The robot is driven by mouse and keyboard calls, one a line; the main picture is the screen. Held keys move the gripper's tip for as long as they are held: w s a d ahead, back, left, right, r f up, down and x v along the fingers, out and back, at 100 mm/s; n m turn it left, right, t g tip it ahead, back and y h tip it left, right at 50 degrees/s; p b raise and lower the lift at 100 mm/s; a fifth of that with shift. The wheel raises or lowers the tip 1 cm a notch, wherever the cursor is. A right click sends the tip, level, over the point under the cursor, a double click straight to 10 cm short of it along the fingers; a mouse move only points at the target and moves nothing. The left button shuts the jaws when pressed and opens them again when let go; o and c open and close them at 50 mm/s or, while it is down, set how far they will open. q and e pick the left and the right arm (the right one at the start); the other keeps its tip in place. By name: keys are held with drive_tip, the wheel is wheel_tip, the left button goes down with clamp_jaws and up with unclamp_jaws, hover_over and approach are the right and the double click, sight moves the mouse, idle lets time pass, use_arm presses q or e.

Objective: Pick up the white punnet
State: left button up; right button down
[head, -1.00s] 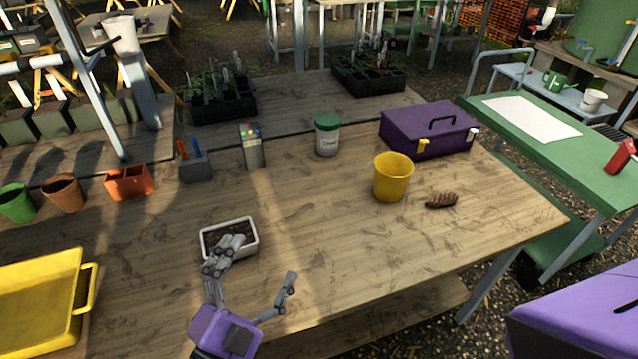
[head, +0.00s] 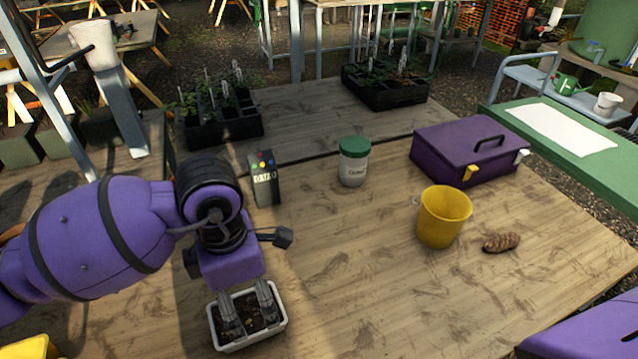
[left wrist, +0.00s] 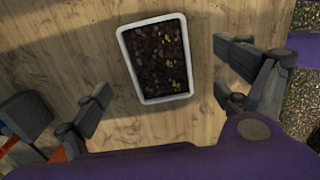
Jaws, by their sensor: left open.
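The white punnet (head: 281,325) is a small rectangular white tray of dark soil, standing on the wooden bench at the lower middle of the head view. In the left wrist view the punnet (left wrist: 122,58) lies between and slightly beyond the fingers, with its rim fully visible. My left gripper (head: 249,308) is open and points down over the punnet, its two grey fingers overlapping the soil in the head view. In the left wrist view the gripper (left wrist: 163,94) shows a finger on each side, with gaps to the punnet's walls. My right gripper is not seen.
A yellow bucket (head: 444,217), brown object (head: 501,243), purple toolbox (head: 465,150), green-lidded tub (head: 354,162) and grey box with coloured dots (head: 264,180) stand on the bench (head: 350,290). Black seedling trays (head: 225,128) sit behind. Bench right of the punnet is clear.

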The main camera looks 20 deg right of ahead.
sight(247, 313)
use_arm(q)
drive_tip(key=f, duration=0.5)
drive_tip(key=a+f, duration=0.1)
drive_tip(key=f, duration=0.1)
drive_tip(key=shift+f+p, duration=0.15)
drive_tip(key=shift+p, duration=0.15)
drive_tip(key=shift+w, duration=0.1)
drive_tip(key=c, duration=1.5)
drive_tip(key=shift+o, duration=0.2)
